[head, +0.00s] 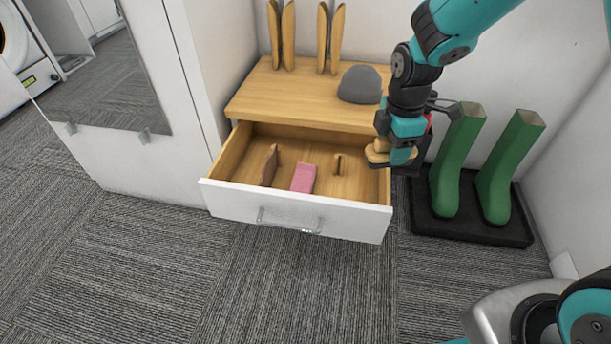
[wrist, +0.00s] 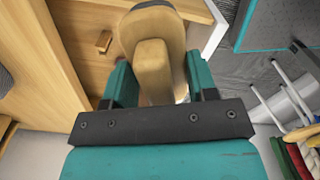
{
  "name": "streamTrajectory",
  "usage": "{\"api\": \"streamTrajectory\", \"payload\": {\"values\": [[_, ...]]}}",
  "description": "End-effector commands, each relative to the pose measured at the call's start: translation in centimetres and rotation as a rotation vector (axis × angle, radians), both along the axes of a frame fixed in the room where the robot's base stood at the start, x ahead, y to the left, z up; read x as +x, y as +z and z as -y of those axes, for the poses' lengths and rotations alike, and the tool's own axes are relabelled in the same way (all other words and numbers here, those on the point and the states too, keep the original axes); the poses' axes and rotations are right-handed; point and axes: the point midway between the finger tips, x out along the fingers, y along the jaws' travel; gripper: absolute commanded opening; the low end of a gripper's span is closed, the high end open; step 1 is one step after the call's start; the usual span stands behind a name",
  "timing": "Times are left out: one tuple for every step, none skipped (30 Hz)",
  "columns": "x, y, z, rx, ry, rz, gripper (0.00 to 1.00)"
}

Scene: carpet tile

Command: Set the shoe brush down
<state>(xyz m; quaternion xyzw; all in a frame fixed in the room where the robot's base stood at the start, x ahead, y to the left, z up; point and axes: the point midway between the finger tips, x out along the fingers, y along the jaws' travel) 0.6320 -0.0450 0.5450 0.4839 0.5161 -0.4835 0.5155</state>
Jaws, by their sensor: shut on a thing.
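The shoe brush (head: 377,157) is tan wood with a rounded body and a narrower block. My gripper (head: 398,155) is shut on it, at the right side of the open drawer (head: 294,214). In the wrist view the brush (wrist: 155,65) sits between the two teal fingers of my gripper (wrist: 153,85). It overlaps the drawer's right part and front corner there. It appears held above the drawer's right wall; its exact height cannot be told. Its underside is hidden.
Inside the drawer are a brown item (head: 269,166), a pink block (head: 304,178) and a small wooden piece (head: 338,164). A grey cap (head: 360,84) and wooden shoe trees (head: 330,38) stand on the top. Green boots (head: 456,160) stand on a black tray (head: 470,231) at right.

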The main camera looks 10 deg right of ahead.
Motion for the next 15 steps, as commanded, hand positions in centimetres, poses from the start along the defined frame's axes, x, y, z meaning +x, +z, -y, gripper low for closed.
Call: {"api": "streamTrajectory", "payload": {"values": [[0.3, 0.4, -0.7, 0.000, 0.152, 0.004, 0.27], [0.4, 0.6, -1.1, 0.000, 0.247, 0.003, 0.27], [0.6, 0.8, -1.6, 0.000, 0.371, 0.003, 0.27], [0.7, 1.0, -1.9, 0.000, 0.461, 0.004, 0.27], [0.8, 1.2, -2.2, 0.000, 0.548, 0.004, 0.27], [0.9, 1.4, -2.6, 0.000, 0.656, 0.003, 0.27], [1.0, 1.6, -2.9, 0.000, 0.732, 0.004, 0.27], [1.1, 1.8, -3.2, 0.000, 0.803, 0.005, 0.27], [1.2, 1.9, -3.5, 0.000, 0.888, 0.004, 0.27], [1.2, 2.1, -3.7, 0.000, 0.945, 0.003, 0.27], [1.3, 2.2, -3.9, 0.000, 0.994, 0.003, 0.27], [1.4, 2.3, -4.1, 0.000, 1.052, 0.004, 0.27], [1.4, 2.4, -4.3, 0.000, 1.089, 0.004, 0.27], [1.4, 2.4, -4.4, 0.000, 1.119, 0.004, 0.27], [1.4, 2.4, -4.5, 0.000, 1.150, 0.003, 0.27]]}}
